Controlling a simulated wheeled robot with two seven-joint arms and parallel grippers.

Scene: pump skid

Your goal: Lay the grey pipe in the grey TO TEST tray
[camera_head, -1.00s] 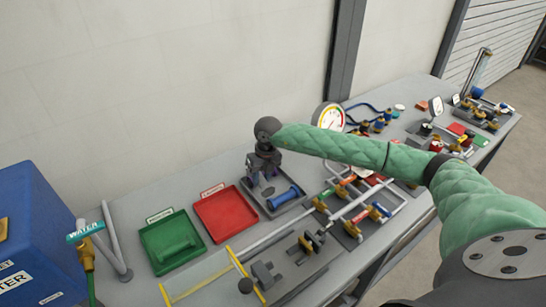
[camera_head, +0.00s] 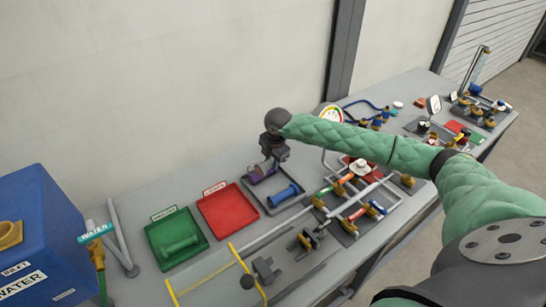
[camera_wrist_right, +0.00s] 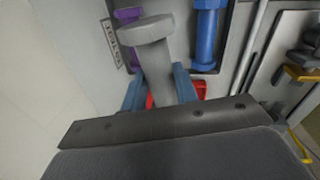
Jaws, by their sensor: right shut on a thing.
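The grey pipe (camera_wrist_right: 156,70), with a round flanged end, is between the blue fingers of my right gripper (camera_wrist_right: 158,92) in the right wrist view. The gripper is shut on it. In the head view my right gripper (camera_head: 273,150) is above the back part of the grey TO TEST tray (camera_head: 270,208), and the pipe is hard to make out there. The tray holds a blue pipe (camera_head: 284,195) at its front and a purple pipe (camera_head: 262,173) at its back, partly hidden by the gripper. My left gripper is out of view.
The red tray (camera_head: 228,228) is left of the grey tray, and the green tray (camera_head: 190,261) with a green pipe in it is further left. Valves and white piping stand right of the grey tray. A pressure gauge (camera_head: 330,116) is behind my right forearm.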

